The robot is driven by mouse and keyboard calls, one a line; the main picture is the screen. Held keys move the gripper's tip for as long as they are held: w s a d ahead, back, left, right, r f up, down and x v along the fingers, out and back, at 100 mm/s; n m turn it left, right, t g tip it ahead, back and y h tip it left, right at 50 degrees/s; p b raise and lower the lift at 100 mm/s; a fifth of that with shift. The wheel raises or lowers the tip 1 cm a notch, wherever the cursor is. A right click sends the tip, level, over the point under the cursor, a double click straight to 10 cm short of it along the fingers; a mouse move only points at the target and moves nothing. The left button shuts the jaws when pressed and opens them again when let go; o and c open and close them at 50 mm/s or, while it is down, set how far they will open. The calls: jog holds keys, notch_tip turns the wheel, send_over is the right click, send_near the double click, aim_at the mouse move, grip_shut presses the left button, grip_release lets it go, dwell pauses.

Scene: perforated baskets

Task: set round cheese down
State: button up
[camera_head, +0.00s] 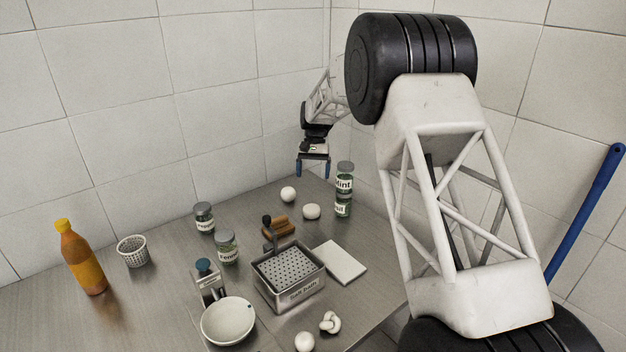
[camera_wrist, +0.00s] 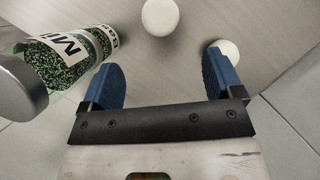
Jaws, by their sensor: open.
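Two round white cheese-like pieces lie on the steel table below my gripper. One (camera_head: 311,211) looks slightly flattened and sits near the stacked jars; it shows at the top of the wrist view (camera_wrist: 160,17). The other (camera_head: 288,194) lies farther back and shows by the right finger in the wrist view (camera_wrist: 223,53). I cannot tell for certain which is the round cheese. My gripper (camera_head: 313,168) hangs above the back corner of the table. Its blue fingers are wide apart in the wrist view (camera_wrist: 165,80), with nothing between them.
Stacked herb jars (camera_head: 344,190) stand close to my gripper; the mint jar (camera_wrist: 75,55) is left in the wrist view. A salt bath basin (camera_head: 290,296), white board (camera_head: 340,262), bowl (camera_head: 228,320), white basket (camera_head: 132,251) and orange bottle (camera_head: 82,258) stand farther forward.

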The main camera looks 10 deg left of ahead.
jog(key=shift+r, duration=0.1)
dwell(0.6)
jog(key=s+d+r+t, duration=0.1)
jog(key=s+d+r, duration=0.5)
jog(key=s, duration=0.4)
jog(key=s+d+r+t, duration=0.1)
jog(key=s+d+r, duration=0.5)
jog(key=s, duration=0.4)
jog(key=s+d+r+t, duration=0.2)
jog(key=s+d+r, duration=0.2)
jog(key=s+d, duration=0.5)
jog(key=s+d+f+t, duration=0.1)
jog(key=s+d, duration=0.2)
jog(key=s, duration=0.6)
jog(key=s+d+f+t, duration=0.1)
jog(key=s+d, duration=0.2)
jog(key=s, duration=0.7)
jog(key=s+d+t, duration=0.1)
jog(key=s+d, duration=0.2)
jog(key=s, duration=0.7)
jog(key=shift+s+f, duration=0.2)
jog(key=shift+f, duration=0.2)
